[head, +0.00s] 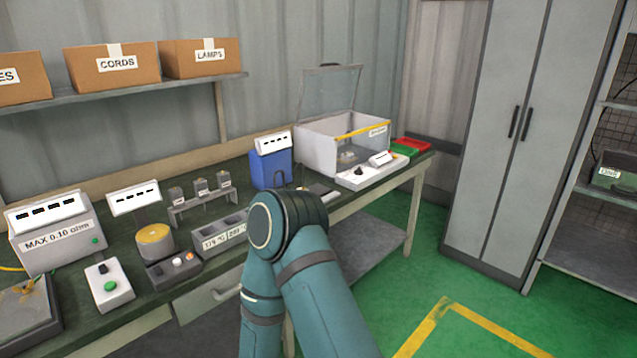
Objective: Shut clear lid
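The clear lid (331,92) stands raised, hinged at the back of a white open-topped box (318,150) at the right end of the workbench. A dark handle (329,65) shows on the lid's top edge. The box has a yellow strip along its upper edge, and a small object inside that I cannot make out. One of my teal arms rises from the bottom middle, with its elbow in front of the bench. Neither gripper can be made out; the arm's far end is hidden or out of the picture.
A control panel (366,176) with a dark knob sits before the box, with red and green trays (411,147) to its right. A blue unit (271,168) stands left of it. Meters and switch boxes crowd the bench's left. Green floor (400,285) is clear at right.

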